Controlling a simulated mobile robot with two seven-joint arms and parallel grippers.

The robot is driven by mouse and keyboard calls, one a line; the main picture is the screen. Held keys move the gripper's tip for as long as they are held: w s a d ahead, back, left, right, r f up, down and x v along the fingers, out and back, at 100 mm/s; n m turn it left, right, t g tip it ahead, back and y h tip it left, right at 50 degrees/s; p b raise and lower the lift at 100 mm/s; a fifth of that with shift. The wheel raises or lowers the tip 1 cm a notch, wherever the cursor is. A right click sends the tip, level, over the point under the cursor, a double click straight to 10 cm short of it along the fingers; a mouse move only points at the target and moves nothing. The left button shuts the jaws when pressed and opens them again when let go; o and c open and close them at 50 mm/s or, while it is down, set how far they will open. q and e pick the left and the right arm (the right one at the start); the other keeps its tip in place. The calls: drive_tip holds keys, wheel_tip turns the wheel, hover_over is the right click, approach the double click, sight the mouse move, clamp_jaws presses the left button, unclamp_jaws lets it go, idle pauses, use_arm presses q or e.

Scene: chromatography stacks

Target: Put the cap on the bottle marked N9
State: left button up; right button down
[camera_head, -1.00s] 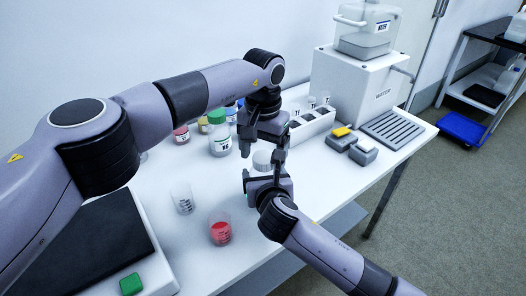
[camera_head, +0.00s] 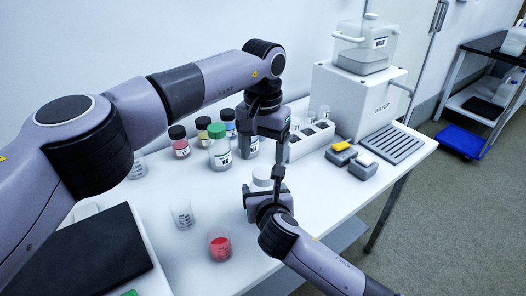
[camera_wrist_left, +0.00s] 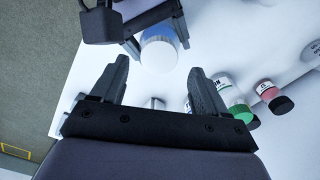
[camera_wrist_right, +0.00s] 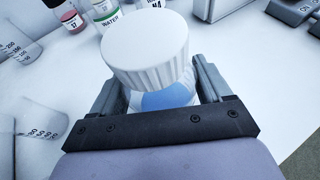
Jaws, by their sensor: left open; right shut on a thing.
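A bottle with a white ribbed cap (camera_wrist_right: 147,47) on top and blue contents (camera_wrist_right: 168,96) is held in my right gripper (camera_wrist_right: 158,90); its label is not readable. In the head view, the white cap (camera_head: 262,174) shows just above my right gripper (camera_head: 266,195). In the left wrist view, the bottle (camera_wrist_left: 159,50) sits between the right jaws. I cannot tell how tightly the cap is seated. My left gripper (camera_head: 279,172) is open and empty, close beside the capped bottle. Its spread fingers also show in the left wrist view (camera_wrist_left: 160,75).
A green-capped bottle (camera_head: 219,152) and several other capped bottles stand behind. A beaker with red liquid (camera_head: 219,246) and a clear beaker (camera_head: 181,215) stand to the left. A white rack (camera_head: 308,143) and a water unit (camera_head: 352,100) are at the right. The table's front right is clear.

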use_arm(q)
drive_tip(key=n, duration=0.5)
drive_tip(key=shift+w+a+r, duration=0.1)
drive_tip(key=shift+a+r, duration=0.05)
drive_tip(key=shift+r, duration=0.25)
drive_tip(key=n, duration=0.5)
drive_tip(key=shift+r, duration=0.3)
drive_tip(key=n, duration=0.4)
drive_tip(key=shift+w+r+n, duration=0.1)
drive_tip(key=shift+r+n, duration=0.05)
drive_tip(key=shift+n, duration=0.25)
drive_tip(key=n, duration=0.4)
drive_tip(key=shift+r+n, duration=0.1)
drive_tip(key=shift+n, duration=0.2)
drive_tip(key=n, duration=0.4)
drive_tip(key=shift+r+n, duration=0.1)
drive_tip(key=shift+n, duration=0.2)
drive_tip(key=n, duration=0.4)
drive_tip(key=shift+r+n, duration=0.1)
drive_tip(key=shift+n, duration=0.2)
drive_tip(key=n, duration=0.4)
drive_tip(key=shift+d+n, duration=0.2)
drive_tip(key=shift+n, duration=0.1)
drive_tip(key=n, duration=0.6)
drive_tip(key=shift+r, duration=0.15)
